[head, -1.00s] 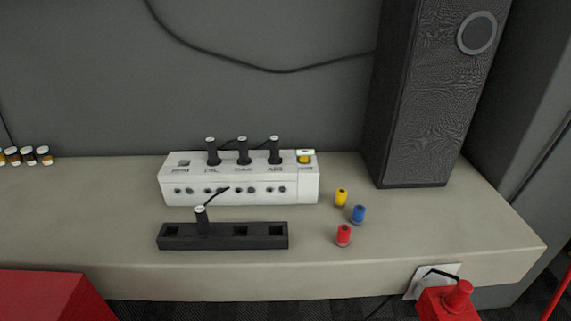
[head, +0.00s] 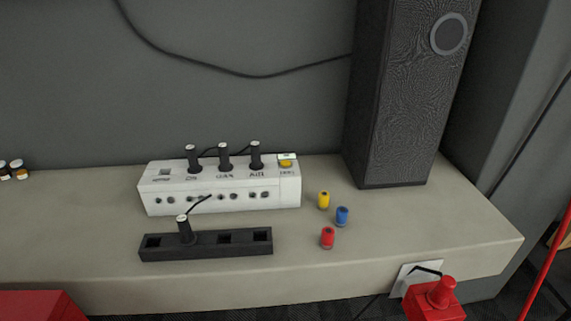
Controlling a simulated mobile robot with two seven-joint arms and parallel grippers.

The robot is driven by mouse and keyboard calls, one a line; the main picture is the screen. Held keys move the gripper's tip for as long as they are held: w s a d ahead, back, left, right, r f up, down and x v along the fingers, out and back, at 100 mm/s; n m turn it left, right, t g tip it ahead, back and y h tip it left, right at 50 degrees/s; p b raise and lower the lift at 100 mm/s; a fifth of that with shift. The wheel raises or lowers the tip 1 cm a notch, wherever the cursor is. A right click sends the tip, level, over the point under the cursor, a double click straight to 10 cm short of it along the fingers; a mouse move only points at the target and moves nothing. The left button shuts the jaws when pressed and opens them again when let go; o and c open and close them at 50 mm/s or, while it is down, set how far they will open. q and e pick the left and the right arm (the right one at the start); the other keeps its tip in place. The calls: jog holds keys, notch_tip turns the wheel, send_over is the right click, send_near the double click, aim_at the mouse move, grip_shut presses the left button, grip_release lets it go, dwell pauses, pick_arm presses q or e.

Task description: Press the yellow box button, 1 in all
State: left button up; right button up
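The yellow button (head: 286,163) sits on top of the right end of a white box (head: 215,199) on the shelf. A small pale label stands just behind the button. Several black plugs rise from the top of the white box, joined by black cable. Neither of my grippers shows in the head view, and nothing touches the button.
A black socket strip (head: 205,246) with one plug lies in front of the box. Yellow (head: 324,200), blue (head: 342,216) and red (head: 328,237) caps stand to its right. A tall dark speaker (head: 397,105) stands behind them. The shelf (head: 440,225) is clear at right.

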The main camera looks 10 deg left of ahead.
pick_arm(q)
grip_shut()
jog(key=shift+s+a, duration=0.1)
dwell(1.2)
